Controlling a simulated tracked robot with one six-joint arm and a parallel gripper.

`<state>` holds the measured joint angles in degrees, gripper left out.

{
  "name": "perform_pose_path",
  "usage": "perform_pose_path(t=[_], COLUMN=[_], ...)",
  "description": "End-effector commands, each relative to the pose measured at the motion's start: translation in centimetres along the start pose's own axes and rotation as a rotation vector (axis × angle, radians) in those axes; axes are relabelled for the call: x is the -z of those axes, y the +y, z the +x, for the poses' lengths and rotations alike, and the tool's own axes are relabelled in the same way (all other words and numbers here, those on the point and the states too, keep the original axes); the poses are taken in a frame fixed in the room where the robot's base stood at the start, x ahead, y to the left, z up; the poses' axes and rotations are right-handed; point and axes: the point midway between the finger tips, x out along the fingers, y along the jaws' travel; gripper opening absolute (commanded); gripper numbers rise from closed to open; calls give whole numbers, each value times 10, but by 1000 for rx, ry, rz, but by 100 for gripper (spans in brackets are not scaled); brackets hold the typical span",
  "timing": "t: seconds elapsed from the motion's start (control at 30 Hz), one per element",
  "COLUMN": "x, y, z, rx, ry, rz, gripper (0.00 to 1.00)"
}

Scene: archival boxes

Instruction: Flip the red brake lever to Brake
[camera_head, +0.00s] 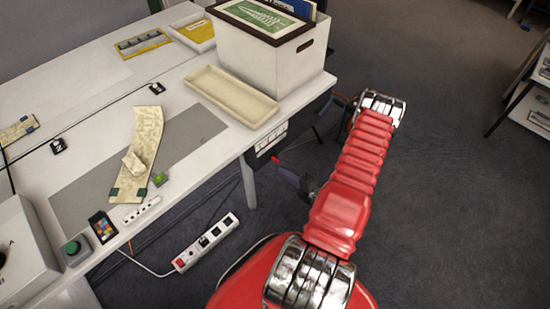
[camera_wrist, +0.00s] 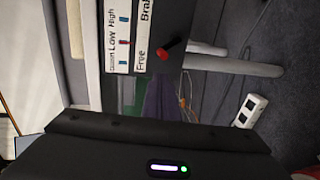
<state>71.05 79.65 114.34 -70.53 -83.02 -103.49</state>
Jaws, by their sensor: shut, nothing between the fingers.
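The red brake lever (camera_wrist: 168,48) stands out from a dark control panel in the wrist view. Its red end lies beside the word Free, away from the label beginning "Bra" at the top edge. In the head view the red lever tip (camera_head: 275,160) shows below the table edge by the panel (camera_head: 266,139). My gripper (camera_head: 284,172) is close to it, its purple-dark fingers together and empty. In the wrist view the gripper (camera_wrist: 164,82) shows below the lever in the picture. I cannot tell whether they touch.
Another label strip (camera_wrist: 118,40) with small switches sits left of the Free label. A table leg (camera_head: 248,180) stands beside the panel. A power strip (camera_head: 206,242) lies on the floor. The white table (camera_head: 185,80) carries a box (camera_head: 270,60) and a tray (camera_head: 232,95).

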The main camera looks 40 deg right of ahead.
Motion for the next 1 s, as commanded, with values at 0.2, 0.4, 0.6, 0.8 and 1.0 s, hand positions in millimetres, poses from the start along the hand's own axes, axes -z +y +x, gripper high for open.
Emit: perform_pose_path(t=[0.2,0.4,0.6,0.8,1.0], x=[1,1,1,1,1], y=[0,0,0,0,0], z=[16,37,58,77,87], rx=[0,1,1,1,0], ry=[3,3,3,2,1], rz=[-1,-1,0,0,0], gripper=[0,0,0,0,0])
